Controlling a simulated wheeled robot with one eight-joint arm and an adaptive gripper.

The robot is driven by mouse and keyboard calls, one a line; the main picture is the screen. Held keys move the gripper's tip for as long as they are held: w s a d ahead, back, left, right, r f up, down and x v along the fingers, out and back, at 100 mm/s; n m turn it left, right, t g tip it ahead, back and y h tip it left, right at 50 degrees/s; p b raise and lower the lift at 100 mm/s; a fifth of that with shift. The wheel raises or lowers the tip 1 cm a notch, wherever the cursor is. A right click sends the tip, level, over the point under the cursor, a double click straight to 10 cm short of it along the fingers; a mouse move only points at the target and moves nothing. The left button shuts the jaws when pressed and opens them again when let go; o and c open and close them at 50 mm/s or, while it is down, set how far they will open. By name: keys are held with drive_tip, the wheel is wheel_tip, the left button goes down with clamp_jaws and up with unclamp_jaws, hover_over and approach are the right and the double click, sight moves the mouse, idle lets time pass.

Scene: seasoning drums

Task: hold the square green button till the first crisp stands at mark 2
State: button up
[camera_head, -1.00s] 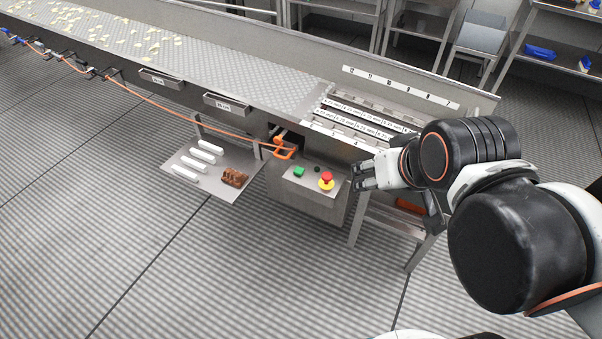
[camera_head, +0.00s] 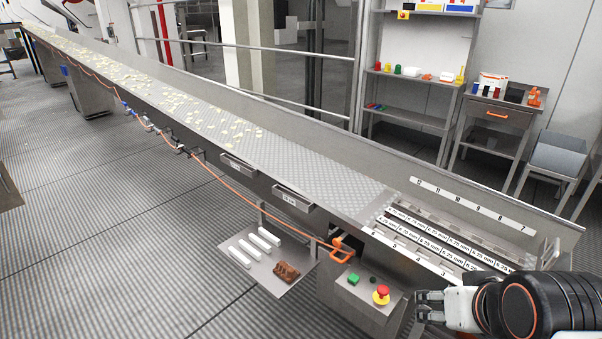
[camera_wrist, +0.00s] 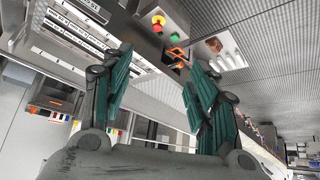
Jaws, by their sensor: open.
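The square green button (camera_head: 353,279) sits on the grey control box (camera_head: 350,306), left of a red mushroom button on a yellow base (camera_head: 381,294). It also shows in the wrist view (camera_wrist: 173,37), beyond my fingertips. My gripper (camera_head: 418,307) is open and empty, right of the box and apart from the buttons. Pale crisps (camera_head: 180,103) lie scattered on the upper part of the belt (camera_head: 300,165); the foremost are well short of the numbered end. The front strip (camera_head: 407,253) reads 6, 5, 4, 3 towards my arm; I cannot make out mark 2.
A side shelf (camera_head: 250,272) left of the box holds white bars (camera_head: 257,245) and a brown object (camera_head: 286,271). An orange hose (camera_head: 220,190) runs along the belt's front. A back strip (camera_head: 470,203) carries 12 to 7. Floor left of the shelf is clear.

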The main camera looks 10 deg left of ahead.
clamp_jaws()
idle(1.2)
